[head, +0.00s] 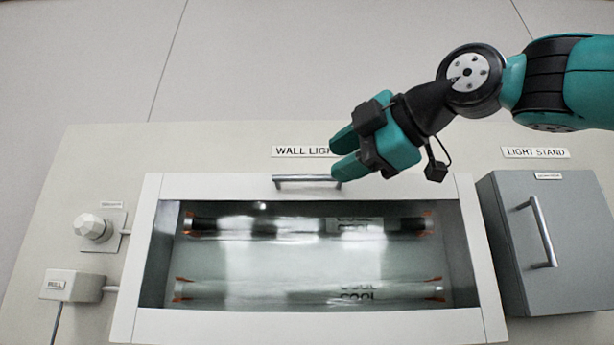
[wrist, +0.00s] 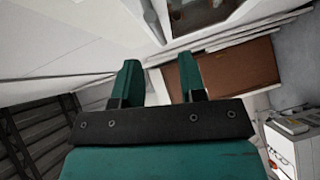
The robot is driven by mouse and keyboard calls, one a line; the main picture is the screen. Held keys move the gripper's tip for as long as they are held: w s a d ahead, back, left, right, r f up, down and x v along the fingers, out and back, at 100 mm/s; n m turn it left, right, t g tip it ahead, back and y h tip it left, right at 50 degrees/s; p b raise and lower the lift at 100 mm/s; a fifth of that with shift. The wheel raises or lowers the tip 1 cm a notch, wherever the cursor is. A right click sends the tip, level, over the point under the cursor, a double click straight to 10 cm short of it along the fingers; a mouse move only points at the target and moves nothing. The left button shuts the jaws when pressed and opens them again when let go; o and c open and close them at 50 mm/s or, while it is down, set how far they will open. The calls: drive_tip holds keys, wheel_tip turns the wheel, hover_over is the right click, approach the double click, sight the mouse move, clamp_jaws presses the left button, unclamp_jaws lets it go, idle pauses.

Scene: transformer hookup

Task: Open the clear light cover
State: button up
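The clear light cover (head: 300,260) is a see-through pane in a white frame on the wall light box. It looks shut, with two tubes visible behind it. Its metal bar handle (head: 306,180) runs along the top of the frame. My gripper (head: 338,157) is above the handle's right end, in front of the label; I cannot tell how far apart they are in depth. In the wrist view, my gripper (wrist: 158,80) has its two teal fingers spread with nothing between them.
A grey light stand box (head: 555,245) with a vertical handle (head: 541,232) is to the right. A white knob (head: 92,228) and a pull box (head: 72,286) are to the left. The "WALL LIGHT" label (head: 300,151) is partly hidden by my gripper. The wall above is bare.

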sight(311, 177)
drive_tip(key=p+x, duration=0.2)
drive_tip(key=x, duration=0.5)
drive_tip(key=shift+w+a, duration=0.25)
clamp_jaws()
